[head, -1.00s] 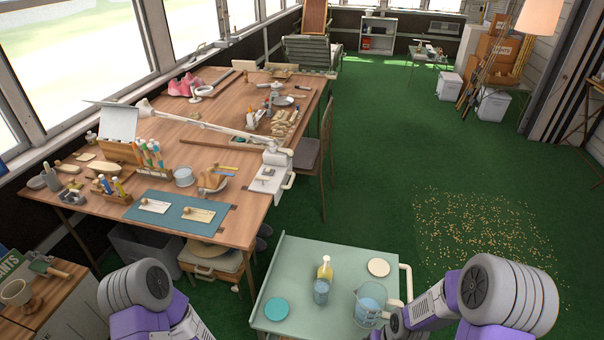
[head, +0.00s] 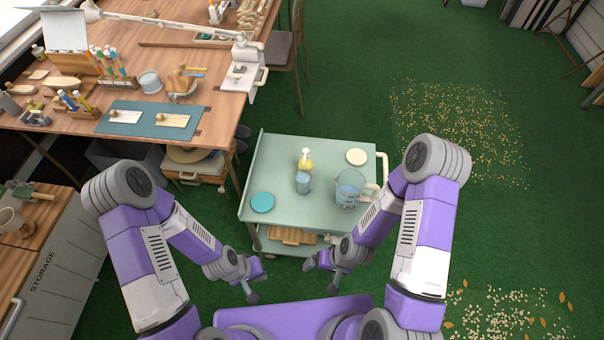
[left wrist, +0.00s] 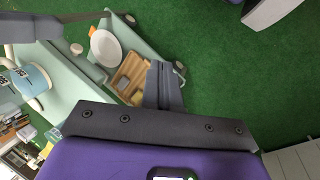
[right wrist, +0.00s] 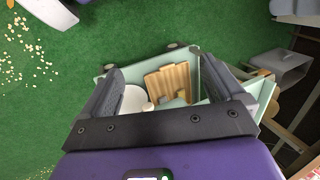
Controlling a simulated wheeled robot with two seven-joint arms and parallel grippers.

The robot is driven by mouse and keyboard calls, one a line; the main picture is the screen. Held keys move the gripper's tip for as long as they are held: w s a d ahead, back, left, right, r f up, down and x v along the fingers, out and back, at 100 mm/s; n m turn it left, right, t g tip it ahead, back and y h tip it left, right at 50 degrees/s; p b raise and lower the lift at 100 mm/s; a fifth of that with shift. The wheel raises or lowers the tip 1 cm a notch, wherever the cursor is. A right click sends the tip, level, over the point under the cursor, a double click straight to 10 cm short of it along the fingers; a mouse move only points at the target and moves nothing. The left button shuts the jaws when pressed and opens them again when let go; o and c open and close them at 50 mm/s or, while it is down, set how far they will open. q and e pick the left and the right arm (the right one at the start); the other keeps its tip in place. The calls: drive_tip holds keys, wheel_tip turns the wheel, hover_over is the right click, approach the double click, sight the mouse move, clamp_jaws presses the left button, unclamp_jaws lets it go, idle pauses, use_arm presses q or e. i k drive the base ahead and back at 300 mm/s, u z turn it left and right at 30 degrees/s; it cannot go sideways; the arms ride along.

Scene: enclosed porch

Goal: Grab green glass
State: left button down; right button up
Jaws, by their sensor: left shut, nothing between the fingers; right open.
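A small bluish glass (head: 303,182) stands upright on the top of the pale green cart (head: 281,225); I see no plainly green glass. Right of it is a clear pitcher (head: 349,190) with a pale handle and bluish contents. My left gripper (head: 253,295) is shut and empty, in front of the cart's near left side; its fingers meet in the left wrist view (left wrist: 163,85). My right gripper (head: 320,276) is open and empty, in front of the cart's near edge. Its spread fingers show in the right wrist view (right wrist: 163,72). Both grippers are apart from the glass.
A yellow bottle (head: 305,163) stands just behind the glass. A teal disc (head: 262,202) and a cream disc (head: 357,157) lie on the cart. The lower shelf holds a wooden tray (right wrist: 168,82) and a white bowl (left wrist: 105,47).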

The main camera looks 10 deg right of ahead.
sight(303, 176)
drive_tip(key=u, duration=1)
drive_tip(key=k, duration=1.25)
drive_tip(key=z, duration=1.3)
drive_tip(key=i, duration=1.5)
